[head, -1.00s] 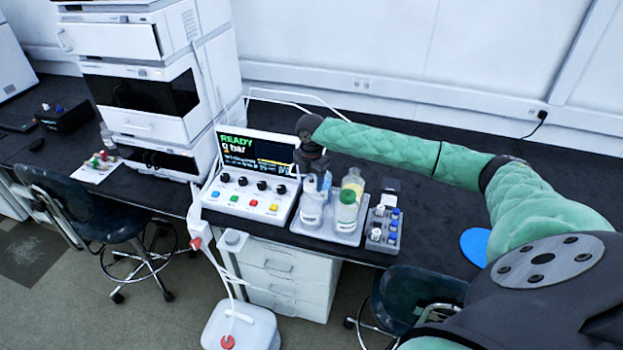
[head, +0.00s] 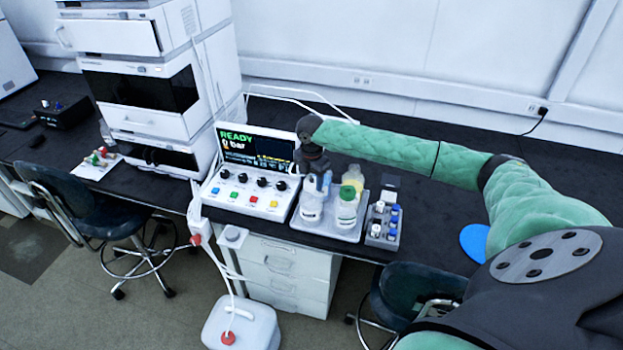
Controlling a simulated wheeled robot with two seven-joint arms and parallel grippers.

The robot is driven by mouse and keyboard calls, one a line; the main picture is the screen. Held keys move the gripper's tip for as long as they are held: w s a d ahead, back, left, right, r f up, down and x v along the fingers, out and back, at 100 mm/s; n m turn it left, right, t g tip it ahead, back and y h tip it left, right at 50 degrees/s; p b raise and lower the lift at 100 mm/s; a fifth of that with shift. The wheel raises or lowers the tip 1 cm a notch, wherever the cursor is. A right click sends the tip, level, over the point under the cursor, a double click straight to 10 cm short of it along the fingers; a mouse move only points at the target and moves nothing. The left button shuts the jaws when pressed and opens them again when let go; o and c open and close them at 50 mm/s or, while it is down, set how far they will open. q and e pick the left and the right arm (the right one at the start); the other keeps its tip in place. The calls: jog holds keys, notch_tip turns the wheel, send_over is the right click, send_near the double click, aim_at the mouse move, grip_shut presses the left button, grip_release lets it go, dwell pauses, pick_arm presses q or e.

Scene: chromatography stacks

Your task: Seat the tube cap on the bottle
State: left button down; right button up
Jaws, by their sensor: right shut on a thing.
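My right gripper (head: 318,178) points down over the left side of the bottle tray (head: 325,233). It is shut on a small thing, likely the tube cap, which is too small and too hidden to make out. Right below it stands a clear white-labelled bottle (head: 311,210). I cannot tell whether the cap touches its neck. A second bottle (head: 346,212) stands to its right, and a bottle with yellowish contents (head: 353,178) stands behind. A bluish patch shows beside the fingers. My left gripper is not in view.
A control box (head: 245,195) with a READY screen stands left of the tray. A vial rack (head: 383,225) stands close on the right, with a blue disc (head: 474,241) further right. A white jug (head: 240,325) with tubing stands on the floor.

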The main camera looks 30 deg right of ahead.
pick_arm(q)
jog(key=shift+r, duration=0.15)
pick_arm(e)
jog(key=shift+f, duration=0.2)
jog(key=o, duration=1.5)
jog(key=shift+c, duration=0.2)
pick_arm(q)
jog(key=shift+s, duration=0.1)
pick_arm(e)
jog(key=shift+r+p, duration=1.15)
jog(key=shift+r, duration=0.05)
jog(key=shift+r+p, duration=1.05)
jog(key=shift+r, duration=0.15)
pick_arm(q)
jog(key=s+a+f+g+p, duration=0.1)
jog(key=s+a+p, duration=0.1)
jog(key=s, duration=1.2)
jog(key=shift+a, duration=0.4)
pick_arm(e)
jog(key=shift+r, duration=1.1)
